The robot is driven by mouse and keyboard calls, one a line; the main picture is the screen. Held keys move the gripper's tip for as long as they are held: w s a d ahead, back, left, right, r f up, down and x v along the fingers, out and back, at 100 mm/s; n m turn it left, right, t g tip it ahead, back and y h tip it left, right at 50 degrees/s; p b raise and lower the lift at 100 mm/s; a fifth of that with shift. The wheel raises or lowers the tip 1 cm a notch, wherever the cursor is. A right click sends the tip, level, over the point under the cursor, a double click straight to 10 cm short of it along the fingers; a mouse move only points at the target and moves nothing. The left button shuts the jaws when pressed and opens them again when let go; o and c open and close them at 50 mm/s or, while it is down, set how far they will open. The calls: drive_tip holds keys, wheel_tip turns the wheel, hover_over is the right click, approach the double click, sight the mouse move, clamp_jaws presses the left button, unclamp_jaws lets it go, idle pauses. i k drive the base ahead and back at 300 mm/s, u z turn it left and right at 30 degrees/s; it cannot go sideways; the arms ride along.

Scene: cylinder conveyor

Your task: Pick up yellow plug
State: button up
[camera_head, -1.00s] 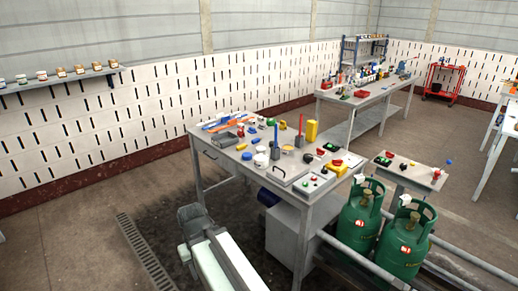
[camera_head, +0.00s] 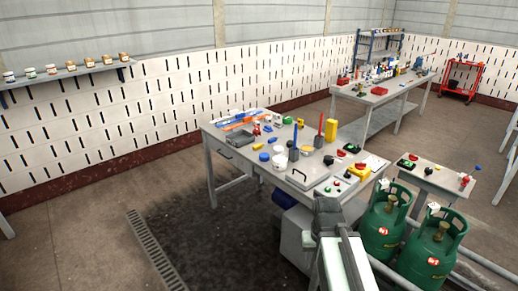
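Several yellow things lie on the near workbench (camera_head: 222,172). A tall yellow block (camera_head: 331,130) stands towards its right back edge, and a yellow piece (camera_head: 360,171) with red beside it sits near the right front corner. A small yellow item (camera_head: 300,123) lies further back. At this size I cannot tell which is the plug. My arm shows at bottom centre-right, and its grey end (camera_head: 327,213), which may be my gripper, is in front of the bench's front edge. No fingers can be made out, and it is apart from the yellow things.
Two green gas cylinders (camera_head: 433,254) stand right of my arm, close to it. A small side table (camera_head: 440,178) is behind them. The bench top is crowded with tools, pots and blocks. Open floor (camera_head: 95,230) lies to the left.

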sight(257, 147)
drive_tip(key=z, duration=0.1)
drive_tip(key=i, duration=1)
drive_tip(key=u, duration=0.05)
